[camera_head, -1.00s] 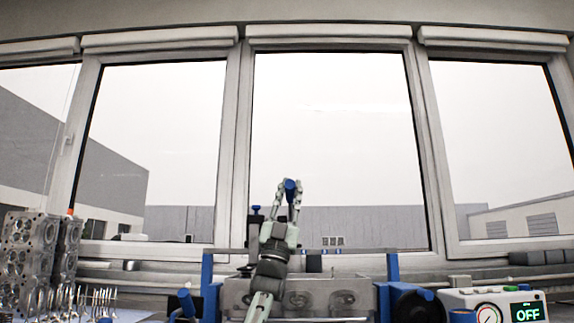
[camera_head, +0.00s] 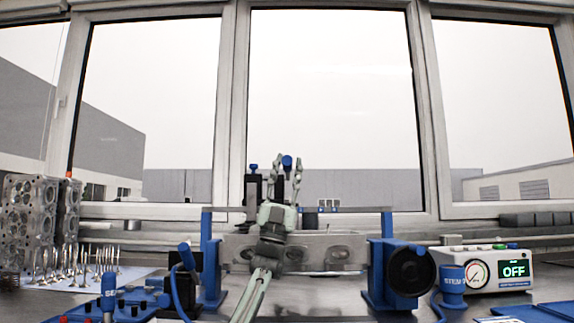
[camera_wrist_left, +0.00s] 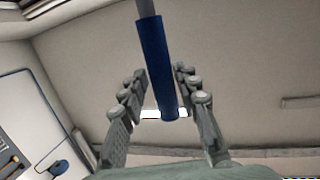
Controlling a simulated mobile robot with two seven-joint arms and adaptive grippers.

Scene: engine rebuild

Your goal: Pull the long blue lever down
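The long blue lever's handle (camera_head: 287,163) shows end-on in the head view, above the metal fixture. In the left wrist view, the blue handle (camera_wrist_left: 156,62) runs down from a grey rod at the top of the picture. My left gripper (camera_head: 288,159) is around the handle, with its fingers on either side. In the wrist view, the left gripper's fingers (camera_wrist_left: 158,72) are spread, with gaps between them and the handle. The lever's lower part is hidden behind my left gripper and arm. My right gripper is not in view.
A blue-ended fixture (camera_head: 212,258) holds a metal block (camera_head: 325,252) behind my left arm. A gauge box reading OFF (camera_head: 480,268) stands right. Cylinder heads (camera_head: 27,222) and valves (camera_head: 85,262) stand left. A blue control panel (camera_head: 105,305) lies front left.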

